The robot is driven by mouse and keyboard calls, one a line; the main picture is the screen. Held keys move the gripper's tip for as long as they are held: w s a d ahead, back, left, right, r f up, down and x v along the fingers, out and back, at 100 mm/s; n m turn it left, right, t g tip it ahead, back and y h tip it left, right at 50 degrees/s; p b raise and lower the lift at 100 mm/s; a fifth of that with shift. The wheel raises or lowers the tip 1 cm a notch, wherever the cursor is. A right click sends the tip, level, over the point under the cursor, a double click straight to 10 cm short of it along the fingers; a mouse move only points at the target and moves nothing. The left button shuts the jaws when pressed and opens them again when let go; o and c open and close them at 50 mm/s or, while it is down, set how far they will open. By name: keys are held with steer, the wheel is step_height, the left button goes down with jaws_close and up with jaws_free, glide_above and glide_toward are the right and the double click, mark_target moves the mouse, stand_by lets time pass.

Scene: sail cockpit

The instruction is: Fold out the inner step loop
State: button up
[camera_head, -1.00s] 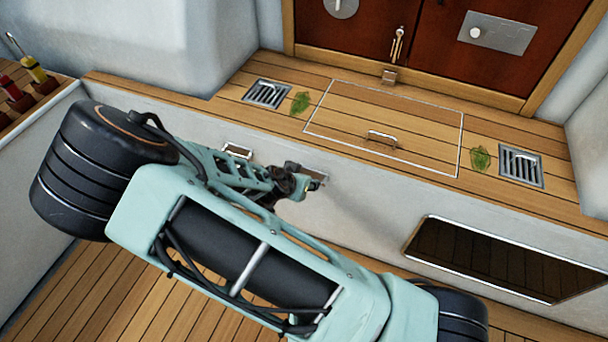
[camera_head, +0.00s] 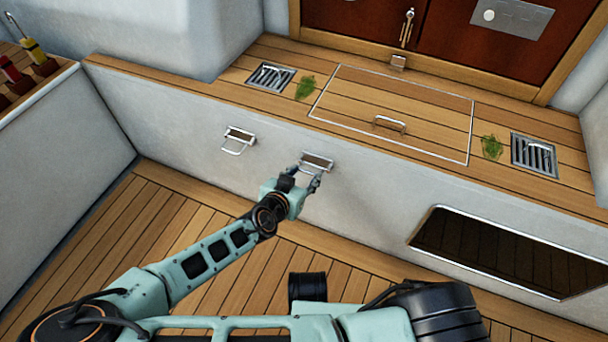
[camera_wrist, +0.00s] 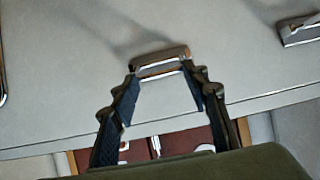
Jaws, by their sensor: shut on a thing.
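Two metal step loops sit on the white wall below the raised wooden deck. The inner step loop (camera_head: 318,160) is the right one of the pair, nearer the dark opening. My gripper (camera_head: 312,178) is at its lower side. In the wrist view, the inner loop's metal plate (camera_wrist: 160,57) lies between the tips of my gripper (camera_wrist: 164,80), with one finger towards each end; the jaws are shut on the loop. How far the loop is swung out is hard to tell, as the fingers partly cover it. The other step loop (camera_head: 236,142) stands out from the wall at the left.
A dark framed opening (camera_head: 500,250) lies in the wall at the right. Above are a deck hatch with a handle (camera_head: 390,122), two drain grates and two green leaves. A rack with colourful handles (camera_head: 35,58) is at the far left. The wooden floor below is clear beside my arm.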

steer(key=shift+w, duration=0.35)
steer(key=o, duration=1.2)
steer(key=shift+f, duration=0.1)
steer(key=shift+s, duration=0.1)
step_height(320, 180, up, 10)
